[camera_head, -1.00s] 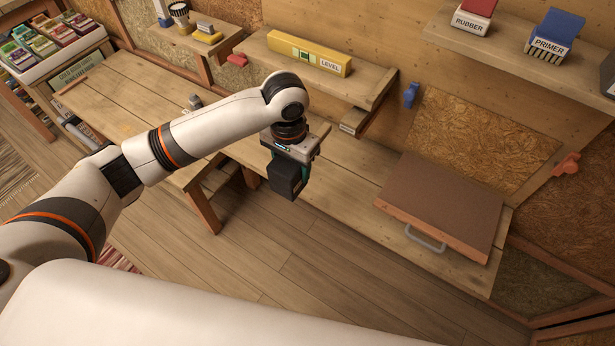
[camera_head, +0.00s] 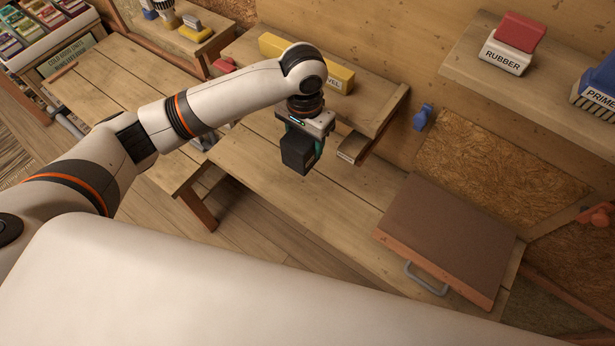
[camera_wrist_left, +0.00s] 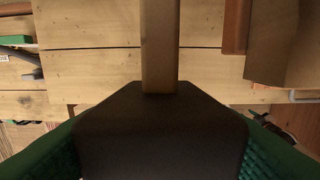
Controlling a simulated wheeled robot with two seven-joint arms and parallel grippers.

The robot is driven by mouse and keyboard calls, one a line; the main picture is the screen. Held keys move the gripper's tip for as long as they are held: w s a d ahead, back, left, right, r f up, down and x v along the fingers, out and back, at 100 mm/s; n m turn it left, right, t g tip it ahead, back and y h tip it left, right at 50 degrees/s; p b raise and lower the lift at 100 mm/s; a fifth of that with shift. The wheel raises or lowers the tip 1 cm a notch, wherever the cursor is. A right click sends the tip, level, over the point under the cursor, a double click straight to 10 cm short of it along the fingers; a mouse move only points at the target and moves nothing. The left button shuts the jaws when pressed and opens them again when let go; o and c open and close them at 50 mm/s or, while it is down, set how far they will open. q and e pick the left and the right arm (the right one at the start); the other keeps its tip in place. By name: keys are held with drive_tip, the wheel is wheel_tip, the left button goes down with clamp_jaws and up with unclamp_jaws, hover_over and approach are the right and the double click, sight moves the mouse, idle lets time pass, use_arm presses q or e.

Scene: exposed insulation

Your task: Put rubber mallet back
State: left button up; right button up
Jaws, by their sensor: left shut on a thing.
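My left gripper (camera_head: 306,152) is shut on the rubber mallet and holds it above the wooden workbench (camera_head: 275,190). The mallet's black head (camera_head: 296,148) shows below the wrist in the head view; its handle cannot be made out there. In the left wrist view the black head (camera_wrist_left: 160,135) fills the lower middle, between the green finger pads. A red and white block labelled RUBBER (camera_head: 508,48) stands on the upper right shelf (camera_head: 480,70). My right gripper is out of view.
A brown-topped board (camera_head: 450,235) with a metal handle lies on the bench at right. A yellow level (camera_head: 342,78), partly behind my arm, lies on the middle shelf (camera_head: 375,100). A blue hook (camera_head: 422,117) is on the wall.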

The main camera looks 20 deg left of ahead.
use_arm(q)
drive_tip(key=f, duration=0.3)
drive_tip(key=shift+s, duration=0.2)
wheel_tip(320, 180, down, 14)
drive_tip(key=shift+s+f+p, duration=0.15)
drive_tip(key=shift+p, duration=0.45)
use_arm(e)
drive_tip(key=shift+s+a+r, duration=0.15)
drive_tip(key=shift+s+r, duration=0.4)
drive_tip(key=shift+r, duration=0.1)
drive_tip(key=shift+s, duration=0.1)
use_arm(q)
drive_tip(key=o, duration=0.5)
drive_tip(key=shift+s+f, duration=0.1)
drive_tip(key=shift+c, duration=0.2)
drive_tip(key=o, duration=0.4)
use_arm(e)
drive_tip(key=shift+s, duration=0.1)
